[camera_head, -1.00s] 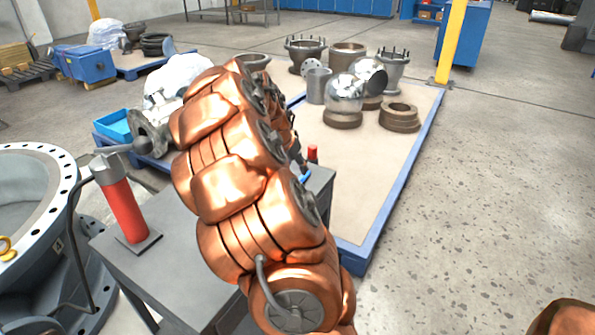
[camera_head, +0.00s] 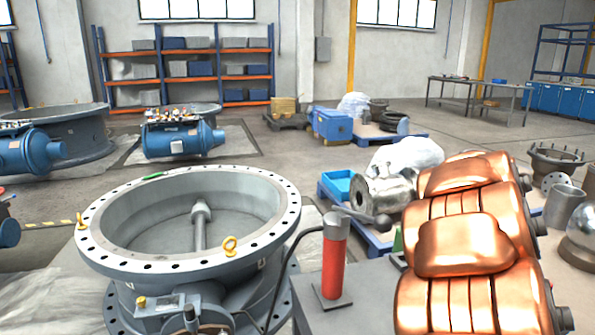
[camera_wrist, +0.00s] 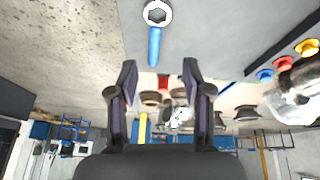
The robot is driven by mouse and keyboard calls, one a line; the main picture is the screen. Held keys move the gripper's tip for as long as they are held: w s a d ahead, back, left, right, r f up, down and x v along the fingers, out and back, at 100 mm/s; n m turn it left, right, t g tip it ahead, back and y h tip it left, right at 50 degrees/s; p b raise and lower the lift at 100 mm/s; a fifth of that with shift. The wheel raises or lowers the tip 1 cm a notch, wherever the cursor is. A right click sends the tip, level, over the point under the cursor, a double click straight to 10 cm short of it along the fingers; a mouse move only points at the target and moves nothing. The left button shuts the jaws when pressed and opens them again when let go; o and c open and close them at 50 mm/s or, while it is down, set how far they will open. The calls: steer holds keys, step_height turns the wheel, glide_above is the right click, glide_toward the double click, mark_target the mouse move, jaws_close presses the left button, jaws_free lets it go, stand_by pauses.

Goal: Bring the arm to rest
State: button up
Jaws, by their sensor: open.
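My arm (camera_head: 462,245), with copper-coloured links, stands folded on the right side of the head view. My gripper is hidden in that view. In the wrist view my gripper (camera_wrist: 158,80) shows two dark fingers spread apart with nothing between them.
A large grey flanged valve body (camera_head: 190,222) stands at the left front. A red cylinder with a grey top (camera_head: 334,262) stands on a grey bench (camera_head: 365,290) close to my arm. Blue valves (camera_head: 182,138) and shelves (camera_head: 190,70) are behind. Open floor (camera_head: 285,165) lies between.

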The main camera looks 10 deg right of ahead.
steer(key=s+a+f+n+y, duration=0.2)
steer(key=a+n, duration=0.2)
steer(key=a, duration=1)
steer(key=s+a+f+n+g+y, duration=0.1)
steer(key=s+a+f+n, duration=0.1)
steer(key=s+a+n, duration=0.7)
steer(key=s+a+f+n+g+y, duration=0.25)
steer(key=s+a, duration=0.45)
steer(key=a, duration=0.7)
step_height(320, 180, up, 25)
steer(key=s+t+p, duration=0.1)
steer(key=p, duration=2.2)
steer(key=shift+s+d+h+p, duration=0.25)
steer(key=shift+h+p, duration=0.1)
steer(key=shift+f+t, duration=0.1)
steer(key=shift+t, duration=0.15)
